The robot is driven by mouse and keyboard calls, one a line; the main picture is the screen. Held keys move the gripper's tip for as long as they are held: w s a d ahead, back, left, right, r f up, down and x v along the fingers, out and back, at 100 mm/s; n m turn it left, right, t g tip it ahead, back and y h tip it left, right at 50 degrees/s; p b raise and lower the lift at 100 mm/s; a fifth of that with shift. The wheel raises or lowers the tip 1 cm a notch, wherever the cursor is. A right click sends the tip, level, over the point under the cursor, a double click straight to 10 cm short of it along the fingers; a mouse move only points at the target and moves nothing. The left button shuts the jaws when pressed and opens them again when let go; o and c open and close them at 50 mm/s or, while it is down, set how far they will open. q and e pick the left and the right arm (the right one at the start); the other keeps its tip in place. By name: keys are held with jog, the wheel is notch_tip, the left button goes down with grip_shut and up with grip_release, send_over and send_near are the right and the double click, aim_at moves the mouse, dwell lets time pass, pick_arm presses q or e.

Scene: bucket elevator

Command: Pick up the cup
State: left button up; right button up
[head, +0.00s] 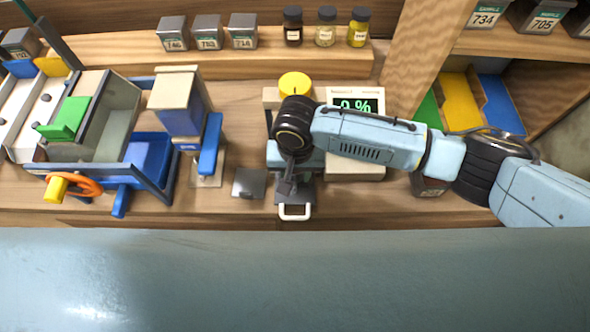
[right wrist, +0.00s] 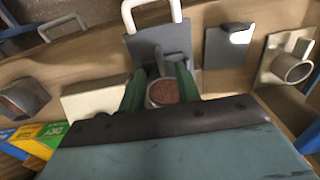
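The cup (right wrist: 164,93) shows in the right wrist view as a round rim filled with brown grainy material. The two green fingers of my right gripper (right wrist: 161,88) stand on either side of it, close to its rim. I cannot tell whether they press on it. The cup is hidden there behind my arm and gripper. My left gripper is not in view.
A white handle (head: 294,212) on a grey plate sits just in front of the gripper. A grey plate (head: 249,183) and a blue-and-beige device (head: 181,105) stand to the left. Further left is the bucket machine with an orange handwheel (head: 80,186). Jars (head: 326,27) line the shelf behind.

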aim_at(295, 179)
notch_tip(295, 179, down, 3)
jog(key=shift+a+f, duration=0.1)
jog(key=shift+f, duration=0.05)
jog(key=shift+c, duration=0.2)
grip_shut()
jog(key=shift+w, duration=0.1)
